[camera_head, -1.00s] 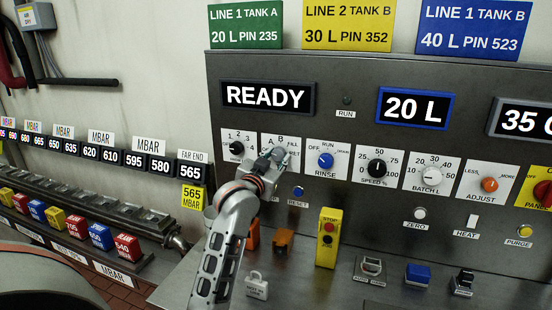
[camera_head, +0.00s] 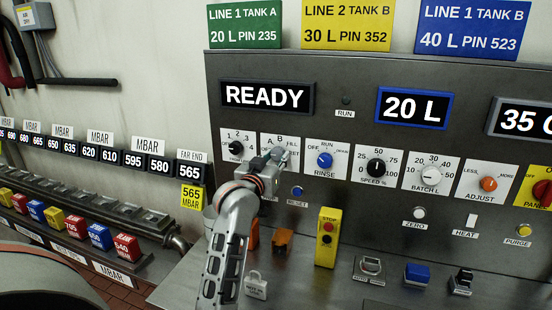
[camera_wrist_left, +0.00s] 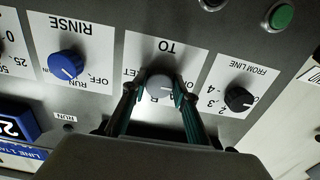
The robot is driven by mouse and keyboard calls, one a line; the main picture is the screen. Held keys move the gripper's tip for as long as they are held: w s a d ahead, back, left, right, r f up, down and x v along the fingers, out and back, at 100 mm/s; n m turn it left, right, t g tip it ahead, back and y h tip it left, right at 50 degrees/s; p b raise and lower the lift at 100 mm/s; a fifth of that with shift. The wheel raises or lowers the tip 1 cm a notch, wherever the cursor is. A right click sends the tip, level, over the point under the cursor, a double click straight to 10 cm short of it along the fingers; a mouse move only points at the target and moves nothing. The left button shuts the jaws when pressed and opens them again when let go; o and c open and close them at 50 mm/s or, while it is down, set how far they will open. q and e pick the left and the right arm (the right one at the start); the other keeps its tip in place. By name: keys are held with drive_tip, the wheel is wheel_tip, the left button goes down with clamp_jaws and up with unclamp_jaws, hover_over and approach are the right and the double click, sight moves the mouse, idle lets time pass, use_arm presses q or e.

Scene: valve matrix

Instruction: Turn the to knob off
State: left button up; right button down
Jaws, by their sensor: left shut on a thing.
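The TO knob (camera_wrist_left: 160,86) is a small grey-white round knob on a white plate in the left wrist view, where the panel shows upside down. My left gripper (camera_wrist_left: 158,92) is shut on the knob, with one dark green finger at each side. In the head view my left gripper (camera_head: 272,160) is at the TO plate (camera_head: 270,142) and hides the knob. The knob's exact pointer direction is hard to tell. My right gripper is not in view.
The black FROM LINE knob (camera_head: 237,148) and the blue RINSE knob (camera_head: 325,160) stand close on either side. A blue RESET button (camera_head: 297,191) is below. A yellow stop box (camera_head: 327,238) and padlock (camera_head: 256,285) are on the ledge. The display (camera_head: 265,96) reads READY.

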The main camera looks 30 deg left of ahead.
use_arm(q)
drive_tip(key=o, duration=1.1)
drive_tip(key=shift+s, duration=0.1)
drive_tip(key=v, duration=1.1)
drive_tip(key=shift+s, duration=0.4)
drive_tip(key=shift+f, duration=0.1)
